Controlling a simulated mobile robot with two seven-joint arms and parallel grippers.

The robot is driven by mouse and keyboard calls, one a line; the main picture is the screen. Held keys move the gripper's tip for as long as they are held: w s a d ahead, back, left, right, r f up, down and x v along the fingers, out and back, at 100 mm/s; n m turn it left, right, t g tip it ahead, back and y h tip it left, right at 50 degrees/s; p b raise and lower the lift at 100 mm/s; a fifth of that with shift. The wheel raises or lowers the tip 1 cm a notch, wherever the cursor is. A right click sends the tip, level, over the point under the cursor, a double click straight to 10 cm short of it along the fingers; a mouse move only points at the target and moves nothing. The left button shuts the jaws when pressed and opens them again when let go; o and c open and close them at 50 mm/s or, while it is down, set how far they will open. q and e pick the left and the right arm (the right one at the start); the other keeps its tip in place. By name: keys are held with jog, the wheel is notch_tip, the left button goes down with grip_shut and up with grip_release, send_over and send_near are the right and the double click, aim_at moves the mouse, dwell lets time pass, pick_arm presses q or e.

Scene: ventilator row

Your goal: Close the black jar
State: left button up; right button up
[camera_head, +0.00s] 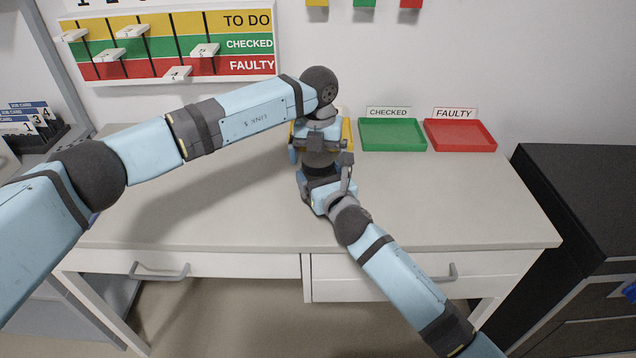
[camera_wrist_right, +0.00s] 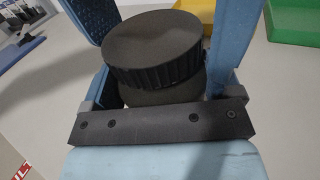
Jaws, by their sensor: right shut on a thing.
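The black jar (camera_wrist_right: 165,97) is upright between the blue fingers of my right gripper (camera_wrist_right: 170,60) in the right wrist view. Its ribbed black lid (camera_wrist_right: 150,48) sits on top and looks slightly tilted and off-centre; whether it is seated on the thread cannot be told. In the head view the jar (camera_head: 320,160) is a dark round shape over the table, partly hidden. My right gripper (camera_head: 318,180) is shut on the jar from the front. My left gripper (camera_head: 316,135) is close behind and above it; its fingertips are too hidden to tell open from shut.
A green CHECKED tray (camera_head: 392,148) and a red FAULTY tray (camera_head: 461,148) stand at the table's back right. A yellow tray (camera_head: 347,135) is partly hidden behind my left gripper. The table (camera_head: 200,215) is clear to the left and right.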

pick_arm(q)
notch_tip(320, 180, up, 12)
dwell(0.6)
pick_arm(e)
jog(key=o, duration=1.5)
jog(key=shift+o, duration=0.2)
jog(key=p+v, duration=0.2)
jog(key=v, duration=1.2)
pick_arm(q)
jog(key=shift+r, duration=0.95)
